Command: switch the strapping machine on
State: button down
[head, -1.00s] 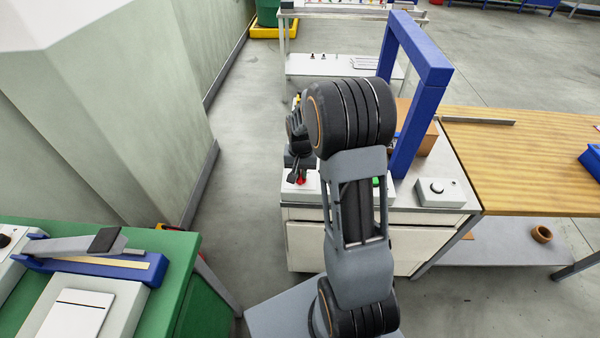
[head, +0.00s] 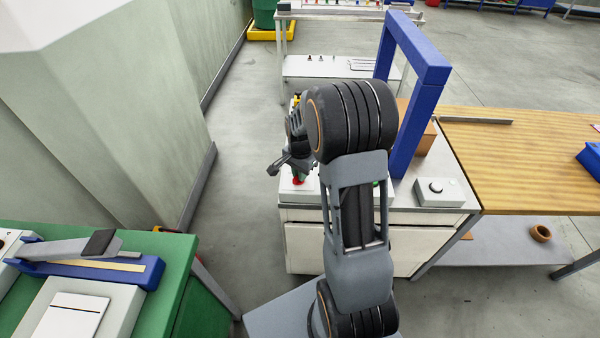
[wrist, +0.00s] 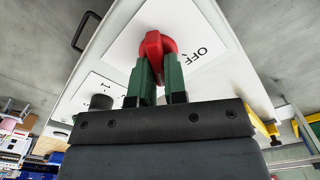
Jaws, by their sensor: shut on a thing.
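The strapping machine is a white cabinet (head: 300,245) with a blue arch (head: 420,62) on its top. A red rotary knob (wrist: 155,46) stands on a white plate (wrist: 190,22) marked OFF, with the lettering tilted in the wrist view. A bit of the red knob (head: 298,181) also shows in the head view, under my wrist. My gripper (wrist: 158,74) is shut on the red knob, one green finger on each side. In the head view my gripper (head: 294,168) is at the cabinet's left front corner, partly hidden by my arm.
A black knob (wrist: 101,102) on another marked plate is left of my fingers in the wrist view. A grey box with a dial (head: 438,191) sits right of the arch. A wooden table (head: 520,160) adjoins on the right; a green bench (head: 180,285) stands at left.

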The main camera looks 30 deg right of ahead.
dwell(0.4)
jog(key=c, duration=1.2)
grip_release()
jog(key=shift+o, duration=0.2)
jog(key=shift+r, duration=0.1)
notch_tip(320, 180, up, 14)
jog(key=s+a+n+t, duration=0.1)
jog(key=s+a+n, duration=0.4)
jog(key=s, duration=0.3)
jog(key=s+a+n+t, duration=0.2)
jog(key=s+a+n, duration=0.3)
jog(key=s+n, duration=0.3)
jog(key=shift+s+a+t, duration=0.2)
jog(key=shift+a+t, duration=0.05)
jog(key=shift+t, duration=0.05)
